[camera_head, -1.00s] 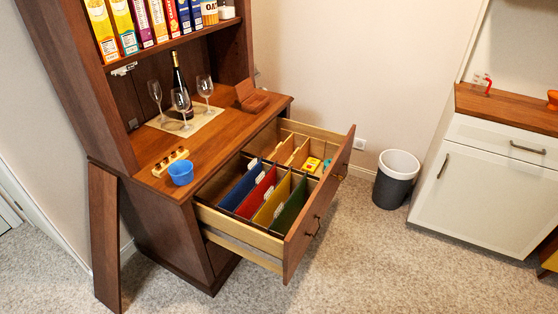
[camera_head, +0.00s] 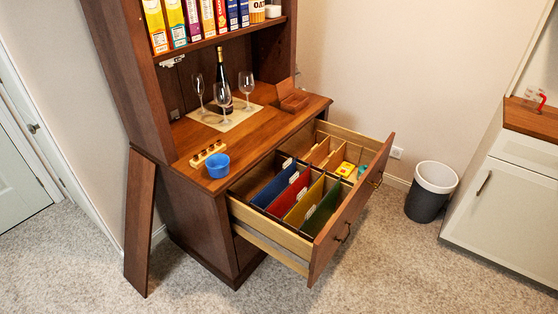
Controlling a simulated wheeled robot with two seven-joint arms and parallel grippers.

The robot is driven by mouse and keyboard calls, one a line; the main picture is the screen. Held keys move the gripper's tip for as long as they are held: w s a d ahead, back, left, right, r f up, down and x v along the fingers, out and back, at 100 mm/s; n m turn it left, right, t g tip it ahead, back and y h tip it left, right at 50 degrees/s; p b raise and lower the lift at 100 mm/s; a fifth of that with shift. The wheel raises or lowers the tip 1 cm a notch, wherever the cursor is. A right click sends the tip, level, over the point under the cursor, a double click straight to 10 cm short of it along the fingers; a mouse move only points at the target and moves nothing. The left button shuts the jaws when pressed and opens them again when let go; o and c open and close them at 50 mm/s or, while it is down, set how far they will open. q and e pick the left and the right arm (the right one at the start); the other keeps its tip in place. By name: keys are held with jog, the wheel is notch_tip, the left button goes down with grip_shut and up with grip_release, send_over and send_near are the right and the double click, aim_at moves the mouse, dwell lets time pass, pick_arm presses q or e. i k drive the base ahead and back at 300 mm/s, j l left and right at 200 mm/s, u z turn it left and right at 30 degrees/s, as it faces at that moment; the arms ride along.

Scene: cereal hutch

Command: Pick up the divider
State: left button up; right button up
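The pulled-out drawer (camera_head: 268,244) of the hutch holds several coloured file folders in its front-left part, among them a blue one (camera_head: 274,187), a red one (camera_head: 292,204) and a green one (camera_head: 321,212). Light wooden dividers (camera_head: 319,153) stand upright behind them, with a yellow box (camera_head: 345,169) beside them. A long dark wooden board (camera_head: 140,222) leans upright against the hutch's left side. I cannot tell for certain which piece is the task's divider. Neither of my grippers is in view.
A bin (camera_head: 431,190) stands right of the open drawer. The carpet (camera_head: 390,260) in front is clear.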

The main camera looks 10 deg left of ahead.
aim_at(319, 153)
jog(key=l+u, duration=0.1)
jog(key=u, duration=1.1)
jog(key=l+u, duration=0.3)
jog(key=l, duration=0.95)
